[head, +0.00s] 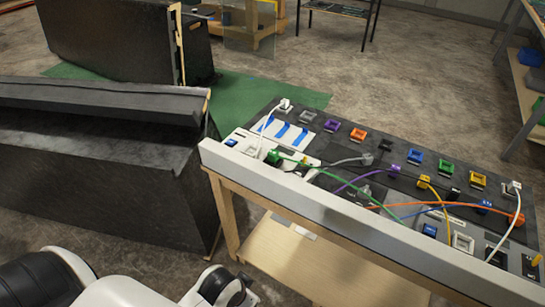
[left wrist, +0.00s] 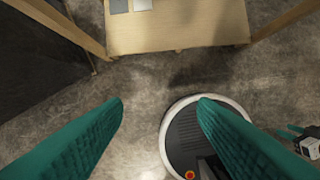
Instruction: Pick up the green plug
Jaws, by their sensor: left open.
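The green plug (head: 273,157) sits at the left end of the console (head: 330,185), near its white front rail. A green cable runs from it to the right across the console. Part of a white and black arm of mine shows at the bottom of the head view. A small teal and black piece at the right edge of the left wrist view may be my right gripper (left wrist: 298,138).
White, grey, purple, orange, yellow and blue plugs and cables crowd the console. A green socket (head: 445,167) is at its back right. The white front rail (head: 300,205) stands along the near edge. A wooden shelf (left wrist: 180,30) is under the console. Black boxes (head: 100,160) stand left.

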